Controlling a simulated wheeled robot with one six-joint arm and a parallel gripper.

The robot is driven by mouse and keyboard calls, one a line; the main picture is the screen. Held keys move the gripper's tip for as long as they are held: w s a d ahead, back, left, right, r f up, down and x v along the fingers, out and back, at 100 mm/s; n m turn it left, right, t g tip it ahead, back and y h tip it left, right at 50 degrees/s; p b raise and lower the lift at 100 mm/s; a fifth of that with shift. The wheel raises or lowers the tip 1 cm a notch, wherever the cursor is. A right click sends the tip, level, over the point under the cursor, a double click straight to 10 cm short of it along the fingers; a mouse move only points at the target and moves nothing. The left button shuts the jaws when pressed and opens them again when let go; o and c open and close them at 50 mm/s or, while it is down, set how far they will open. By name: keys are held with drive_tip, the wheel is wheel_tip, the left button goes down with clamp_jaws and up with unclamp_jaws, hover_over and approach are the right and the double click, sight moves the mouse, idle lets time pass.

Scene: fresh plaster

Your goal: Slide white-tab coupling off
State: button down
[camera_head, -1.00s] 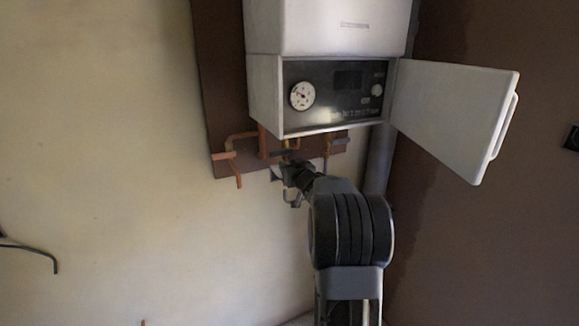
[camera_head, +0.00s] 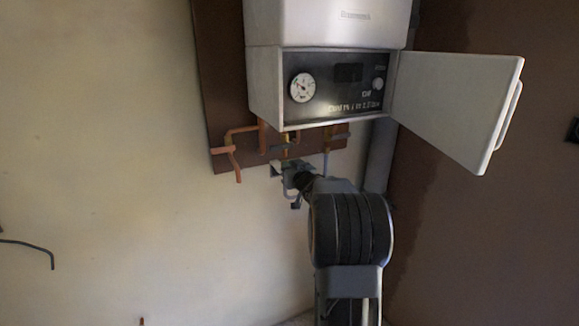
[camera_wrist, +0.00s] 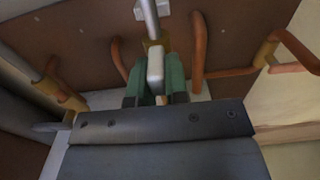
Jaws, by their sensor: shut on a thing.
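The white tab (camera_wrist: 155,65) of the coupling sits between the green fingers of my gripper (camera_wrist: 155,90) in the wrist view. The fingers are shut on it. A brass part (camera_wrist: 152,44) shows just beyond the tab, with a grey pipe (camera_wrist: 149,18) running up from it. Whether the coupling and the pipe still touch is not clear. In the head view my gripper (camera_head: 284,170) is below the boiler, under a brass pipe end (camera_head: 285,138). The coupling is too small to make out there.
The white boiler (camera_head: 325,25) hangs above with its panel door (camera_head: 455,105) swung open to the right. Copper pipes (camera_head: 232,150) stand left of my gripper, before a brown backboard (camera_head: 218,100). A grey pipe (camera_head: 381,160) runs at the right.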

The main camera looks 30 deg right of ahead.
wheel_tip(320, 180, down, 2)
drive_tip(key=shift+f+b, duration=0.1)
drive_tip(key=shift+b, duration=0.25)
drive_tip(key=c, duration=1.1)
unclamp_jaws()
drive_tip(key=shift+s, duration=0.1)
drive_tip(key=s, duration=0.4)
drive_tip(key=s+a+b, duration=0.1)
drive_tip(key=s, duration=0.8)
drive_tip(key=shift+s+a+b, duration=0.3)
drive_tip(key=shift+a+b, duration=0.1)
